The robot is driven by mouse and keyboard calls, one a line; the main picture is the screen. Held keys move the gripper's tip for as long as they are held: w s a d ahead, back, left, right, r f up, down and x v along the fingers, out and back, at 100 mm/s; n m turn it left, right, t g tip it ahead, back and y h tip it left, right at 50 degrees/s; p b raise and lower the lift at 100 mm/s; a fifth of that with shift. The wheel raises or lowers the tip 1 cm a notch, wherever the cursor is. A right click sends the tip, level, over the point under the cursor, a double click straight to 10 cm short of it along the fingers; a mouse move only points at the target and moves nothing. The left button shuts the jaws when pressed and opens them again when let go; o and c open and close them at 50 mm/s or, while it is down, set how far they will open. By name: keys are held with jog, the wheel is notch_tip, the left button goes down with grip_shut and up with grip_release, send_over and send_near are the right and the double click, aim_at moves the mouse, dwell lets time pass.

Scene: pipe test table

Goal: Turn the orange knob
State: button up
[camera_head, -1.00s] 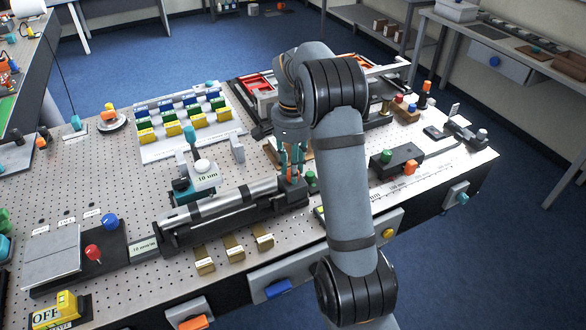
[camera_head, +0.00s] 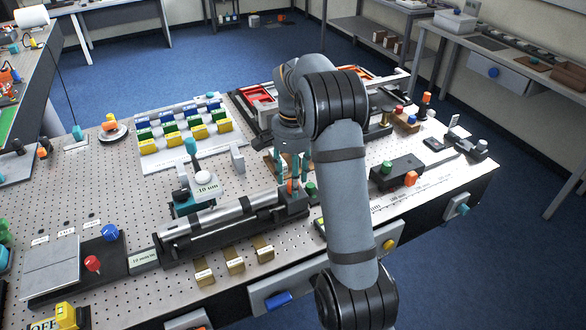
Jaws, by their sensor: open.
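A small orange knob (camera_head: 290,186) shows at the right end of the dark pipe rig (camera_head: 225,224), partly covered by my gripper. My gripper (camera_head: 297,178) points down over that end, with its teal fingers apart. The fingers are close to the orange knob; I cannot tell whether they touch it. My arm hides part of the area to the right. Another orange knob (camera_head: 411,178) sits on the front of a black box (camera_head: 397,166) right of my arm.
A green knob (camera_head: 310,188) stands just right of my gripper. Several brass blocks (camera_head: 235,260) sit in front of the rig. A white rack of coloured blocks (camera_head: 180,130) lies behind it. Bare perforated tabletop (camera_head: 90,190) shows at left.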

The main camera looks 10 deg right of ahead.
notch_tip(320, 180, up, 12)
jog(key=shift+f, duration=0.2)
jog(key=shift+f, duration=0.1)
dwell(0.3)
notch_tip(320, 180, down, 12)
jog(key=shift+r, duration=0.1)
dwell(0.4)
jog(key=shift+r, duration=0.1)
